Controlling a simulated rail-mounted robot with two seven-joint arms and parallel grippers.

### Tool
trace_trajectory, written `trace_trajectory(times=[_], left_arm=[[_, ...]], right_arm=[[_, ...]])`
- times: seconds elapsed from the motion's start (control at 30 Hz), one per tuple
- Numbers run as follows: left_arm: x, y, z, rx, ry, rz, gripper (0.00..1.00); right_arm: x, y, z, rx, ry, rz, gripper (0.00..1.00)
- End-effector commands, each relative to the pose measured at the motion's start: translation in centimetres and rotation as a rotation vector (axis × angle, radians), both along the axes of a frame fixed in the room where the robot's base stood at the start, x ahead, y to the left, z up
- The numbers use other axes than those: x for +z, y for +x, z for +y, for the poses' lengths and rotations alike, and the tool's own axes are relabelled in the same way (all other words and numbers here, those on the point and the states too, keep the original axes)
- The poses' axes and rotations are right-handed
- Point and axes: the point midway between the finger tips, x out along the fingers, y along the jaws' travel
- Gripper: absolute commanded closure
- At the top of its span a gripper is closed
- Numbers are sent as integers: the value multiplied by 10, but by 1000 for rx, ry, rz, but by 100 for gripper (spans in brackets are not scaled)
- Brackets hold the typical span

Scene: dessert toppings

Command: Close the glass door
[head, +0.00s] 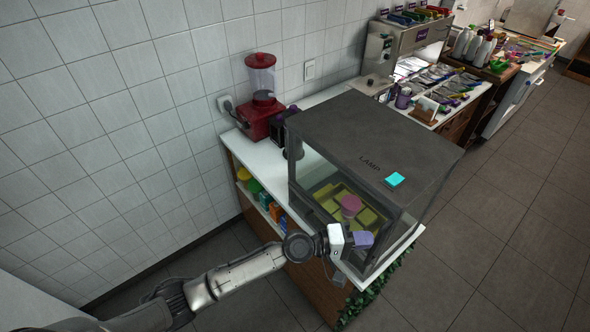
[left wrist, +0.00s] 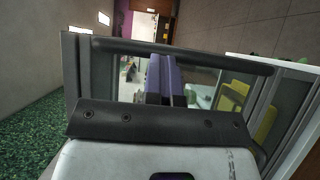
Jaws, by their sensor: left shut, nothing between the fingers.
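The dark display case (head: 370,125) stands on a white counter, with "LAMP"-like lettering and a cyan note on its top. Its glass panels show yellow blocks and a pink round item inside. My left gripper (head: 362,240) is at the near lower corner of the case, its purple fingers shut and empty. In the left wrist view, the purple fingers (left wrist: 165,78) point at a dark-framed glass panel (left wrist: 205,80), with a dark bar (left wrist: 180,53) running across beyond them. Whether the fingers touch the glass or frame, and how far the door stands open, I cannot tell. My right gripper is out of view.
A red blender (head: 262,95) stands on the counter behind the case, by the tiled wall. Coloured items fill the shelf (head: 262,200) below. Green leaves (head: 365,300) edge the counter's near end. The floor (head: 510,210) to the right is clear.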

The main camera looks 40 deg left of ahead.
Motion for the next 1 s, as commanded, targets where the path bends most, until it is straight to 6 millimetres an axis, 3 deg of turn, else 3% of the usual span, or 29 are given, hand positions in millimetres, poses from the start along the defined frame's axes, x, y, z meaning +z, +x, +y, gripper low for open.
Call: trace_trajectory(times=[0.47, 0.67, 0.8, 1.0], left_arm=[[-4, 1, 4, -2, -1, 1, 100], [-6, -1, 39, 0, 2, -1, 100], [-3, -22, 67, 1, 6, 0, 100], [-4, -49, 86, 1, 1, 1, 100]], right_arm=[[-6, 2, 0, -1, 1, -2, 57], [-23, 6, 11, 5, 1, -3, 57], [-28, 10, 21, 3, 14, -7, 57], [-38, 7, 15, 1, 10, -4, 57]])
